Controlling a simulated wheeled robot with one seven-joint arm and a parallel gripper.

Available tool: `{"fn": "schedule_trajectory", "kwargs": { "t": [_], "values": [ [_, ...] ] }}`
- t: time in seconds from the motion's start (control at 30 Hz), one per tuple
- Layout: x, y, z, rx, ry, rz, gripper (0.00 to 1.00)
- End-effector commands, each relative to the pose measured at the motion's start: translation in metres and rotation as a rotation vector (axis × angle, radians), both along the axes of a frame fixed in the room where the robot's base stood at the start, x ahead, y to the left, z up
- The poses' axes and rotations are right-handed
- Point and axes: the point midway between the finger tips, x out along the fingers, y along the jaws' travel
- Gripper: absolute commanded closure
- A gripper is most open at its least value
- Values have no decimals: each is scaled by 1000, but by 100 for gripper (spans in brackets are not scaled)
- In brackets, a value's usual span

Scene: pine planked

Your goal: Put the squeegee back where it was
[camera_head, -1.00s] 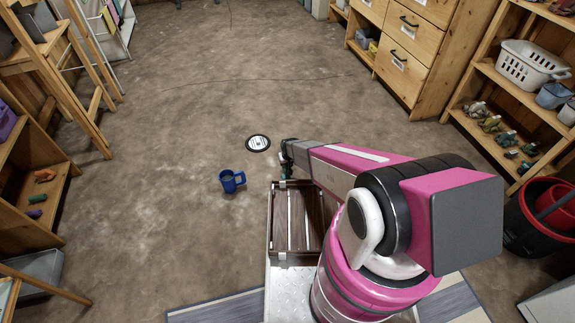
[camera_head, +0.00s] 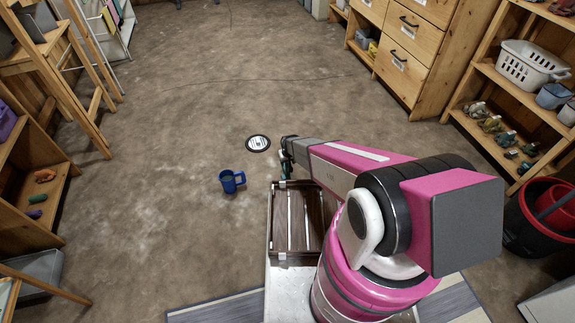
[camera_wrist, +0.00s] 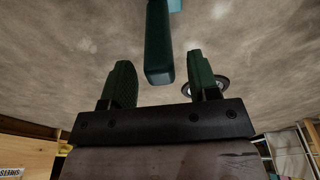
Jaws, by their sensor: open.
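The squeegee (camera_wrist: 159,45) shows in the wrist view as a dark teal handle with a light blue part at the top edge. Its near end lies between and just beyond my gripper's two green fingers (camera_wrist: 163,82). The fingers are apart, with gaps on both sides of the handle, so my gripper is open. In the head view my gripper (camera_head: 287,162) is at the end of the arm, just above the far edge of a dark slatted wooden crate (camera_head: 281,215). The squeegee is mostly hidden or too small there.
A blue mug (camera_head: 230,181) stands on the floor left of the crate. A round black-and-white disc (camera_head: 258,143) lies beyond it. Shelves (camera_head: 20,215) stand left, and a drawer cabinet (camera_head: 405,60) and shelving stand right.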

Motion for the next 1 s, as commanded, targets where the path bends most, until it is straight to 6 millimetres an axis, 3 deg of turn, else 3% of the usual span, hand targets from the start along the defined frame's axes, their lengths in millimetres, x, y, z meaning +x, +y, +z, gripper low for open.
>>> {"fn": "schedule_trajectory", "kwargs": {
  "t": [0.3,0.57,0.67,0.77,0.9,1.0],
  "values": [
    [-12,-3,65,1,-2,0,45],
    [-18,-10,104,0,1,-7,45],
    [-28,-27,140,-3,11,-30,45],
    [-48,-58,197,-6,29,-73,45],
    [-90,-105,285,-12,65,-144,45],
    [-122,-134,337,-16,90,-191,45]
  ]
}}
